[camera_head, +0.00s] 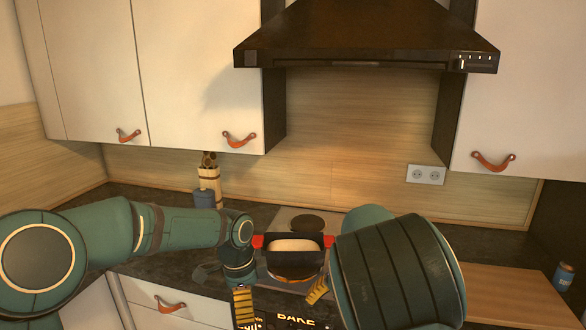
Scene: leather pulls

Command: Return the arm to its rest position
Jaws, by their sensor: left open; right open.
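My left arm (185,228) reaches in from the left, bent over the counter. My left gripper (243,303) hangs down at its end, with a yellow-and-black striped finger showing. It is open and empty, in front and left of a dark pot with red handles (296,257). My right arm (400,270) is large in the foreground and covers the area right of the pot. Only a yellow striped finger of my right gripper (317,291) shows at its left edge, near the pot's lower right. It is open; the rest is hidden.
The pot, pale inside, stands at the stove (297,219). A dark range hood (365,35) hangs above. A utensil holder (208,180) stands behind my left arm. A blue can (564,276) is at the far right, beside a wooden board (500,290). Cabinets have orange pulls.

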